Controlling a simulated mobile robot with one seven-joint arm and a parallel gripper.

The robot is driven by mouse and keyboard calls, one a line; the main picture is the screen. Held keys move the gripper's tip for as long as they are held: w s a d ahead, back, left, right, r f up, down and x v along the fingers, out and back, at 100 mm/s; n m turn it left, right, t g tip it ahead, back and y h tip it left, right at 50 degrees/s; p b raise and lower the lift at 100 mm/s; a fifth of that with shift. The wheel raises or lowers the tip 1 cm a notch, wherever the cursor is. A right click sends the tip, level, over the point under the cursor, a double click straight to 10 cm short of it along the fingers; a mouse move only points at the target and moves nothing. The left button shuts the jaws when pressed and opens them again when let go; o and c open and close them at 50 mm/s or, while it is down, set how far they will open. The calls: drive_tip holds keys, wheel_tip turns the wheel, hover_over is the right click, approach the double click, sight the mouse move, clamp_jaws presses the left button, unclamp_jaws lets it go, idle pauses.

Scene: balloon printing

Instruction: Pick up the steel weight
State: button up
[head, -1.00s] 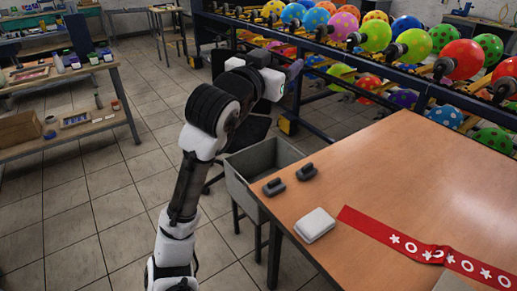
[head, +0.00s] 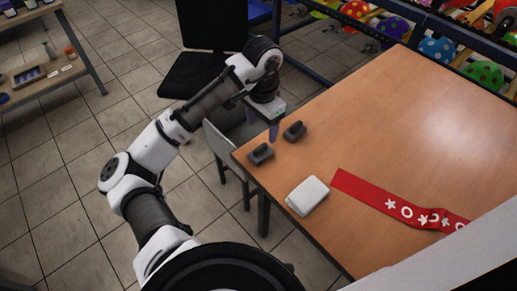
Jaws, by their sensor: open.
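A white rounded block (head: 307,195) and a red printed strip (head: 385,201) lie to the right on the table. A black chair (head: 200,70) is behind. The table's middle is clear.

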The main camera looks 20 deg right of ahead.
sight(261, 147)
wheel_tip(261, 147, down, 10)
drive_tip(key=shift+a+f+p, duration=0.1)
drive_tip(key=shift+f+p, duration=0.1)
drive_tip(key=shift+p, duration=0.8)
drive_tip(key=shift+w, duration=0.1)
drive_tip(key=shift+c, duration=0.3)
drive_tip(key=c, duration=1.3)
drive_tip(key=shift+r, duration=0.1)
drive_tip(key=shift+c, duration=0.2)
